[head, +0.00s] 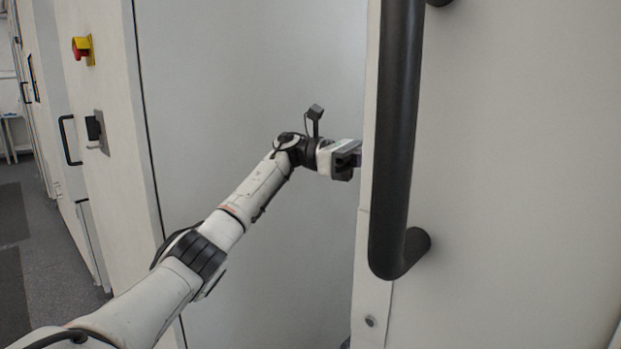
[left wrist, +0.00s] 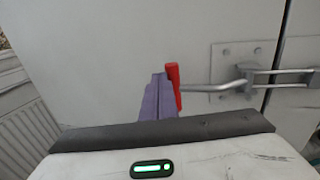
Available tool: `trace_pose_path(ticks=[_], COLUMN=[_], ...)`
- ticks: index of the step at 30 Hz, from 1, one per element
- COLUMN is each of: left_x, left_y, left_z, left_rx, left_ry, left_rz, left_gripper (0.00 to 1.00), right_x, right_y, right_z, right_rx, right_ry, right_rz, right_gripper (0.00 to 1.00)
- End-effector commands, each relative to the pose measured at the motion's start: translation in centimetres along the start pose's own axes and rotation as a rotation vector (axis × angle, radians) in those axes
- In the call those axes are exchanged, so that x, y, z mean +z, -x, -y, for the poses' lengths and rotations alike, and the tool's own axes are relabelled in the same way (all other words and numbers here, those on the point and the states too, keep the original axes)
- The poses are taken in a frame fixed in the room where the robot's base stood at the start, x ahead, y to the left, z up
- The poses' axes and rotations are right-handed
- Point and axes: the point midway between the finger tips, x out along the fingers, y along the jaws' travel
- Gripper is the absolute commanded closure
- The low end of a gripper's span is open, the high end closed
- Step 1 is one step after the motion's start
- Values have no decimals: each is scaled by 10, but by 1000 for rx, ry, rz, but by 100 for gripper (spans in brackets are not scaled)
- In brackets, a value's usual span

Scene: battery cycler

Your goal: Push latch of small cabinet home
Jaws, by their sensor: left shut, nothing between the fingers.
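In the left wrist view the latch (left wrist: 236,82) is a bare metal lever on a plate fixed to a pale cabinet face (left wrist: 120,60). Its lever runs left to a red grip (left wrist: 173,86), and a metal bar runs right across the dark seam between two panels. My left gripper (left wrist: 157,98) has purple fingers, shut and empty, right beside the left side of the red grip; I cannot tell whether they touch. In the head view my left gripper (head: 357,160) reaches behind the edge of the near white panel, which hides the fingertips and the latch. My right gripper is not in view.
A near white panel (head: 500,200) with a long black handle (head: 394,140) fills the right of the head view, close to my left gripper. At the left stand a cabinet with a red and yellow switch (head: 83,48) and a black handle (head: 68,140). Grey floor (head: 60,280) is clear there.

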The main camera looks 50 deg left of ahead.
Motion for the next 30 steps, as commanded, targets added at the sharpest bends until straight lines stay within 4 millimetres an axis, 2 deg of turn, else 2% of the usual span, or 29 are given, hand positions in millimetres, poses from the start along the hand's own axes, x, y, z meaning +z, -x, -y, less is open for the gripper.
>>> trace_pose_path(ticks=[17, 20, 23, 30], left_x=[-1, -1, -1, 1], left_y=[0, 9, 27, 76], left_z=[0, 0, -1, -1], left_rx=[-1, 2, 4, 5], left_ry=[0, 0, 1, 2], left_rz=[-1, -1, 0, 2], left_gripper=[100, 100, 100, 100], right_x=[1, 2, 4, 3], right_y=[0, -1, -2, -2], right_z=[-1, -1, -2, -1], right_rx=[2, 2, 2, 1], right_ry=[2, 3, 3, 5], right_rz=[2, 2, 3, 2], right_gripper=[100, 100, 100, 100])
